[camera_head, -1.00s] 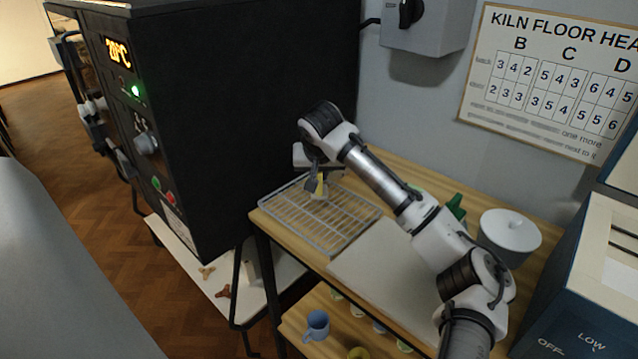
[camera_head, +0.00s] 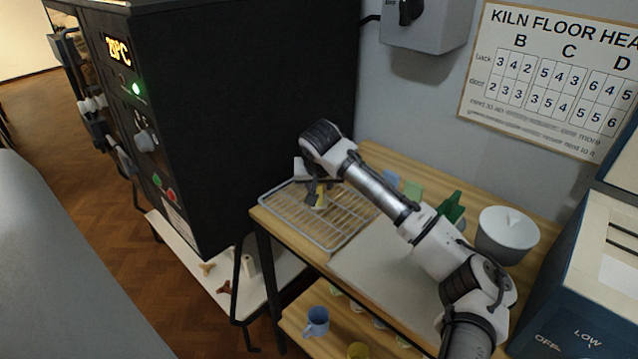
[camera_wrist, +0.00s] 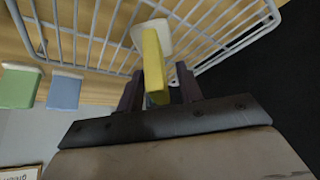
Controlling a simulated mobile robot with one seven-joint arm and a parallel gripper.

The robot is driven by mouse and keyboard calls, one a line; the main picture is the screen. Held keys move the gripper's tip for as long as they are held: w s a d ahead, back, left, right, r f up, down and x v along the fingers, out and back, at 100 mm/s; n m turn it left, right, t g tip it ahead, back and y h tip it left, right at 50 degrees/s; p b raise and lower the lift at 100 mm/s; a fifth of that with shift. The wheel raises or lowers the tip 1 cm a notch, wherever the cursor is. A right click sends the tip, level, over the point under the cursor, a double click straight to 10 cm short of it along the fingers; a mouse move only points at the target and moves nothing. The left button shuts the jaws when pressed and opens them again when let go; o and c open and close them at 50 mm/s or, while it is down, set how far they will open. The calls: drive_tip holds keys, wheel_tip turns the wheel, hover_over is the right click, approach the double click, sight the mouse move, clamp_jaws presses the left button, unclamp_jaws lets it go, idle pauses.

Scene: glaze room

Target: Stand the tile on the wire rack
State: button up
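The tile (camera_head: 320,201) is yellow with a pale, whitish part and is on the wire rack (camera_head: 294,224). In the wrist view the tile (camera_wrist: 153,58) appears edge-on between my fingers, against the bars of the wire rack (camera_wrist: 100,40). It looks upright on the bars; any slight lean and its exact contact are hard to judge. My gripper (camera_wrist: 159,80) is around the tile, with a visible gap on each side, so it looks open. In the head view my gripper (camera_head: 318,186) is small and partly hides the tile.
A blue tile (camera_head: 391,178) and a green tile (camera_head: 413,191) are behind my arm. The black kiln (camera_head: 250,110) rises close on the left.

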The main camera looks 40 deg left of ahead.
drive_tip(key=shift+r, duration=0.1)
drive_tip(key=b+v, duration=0.3)
drive_tip(key=v, duration=0.9)
drive_tip(key=shift+r, duration=0.1)
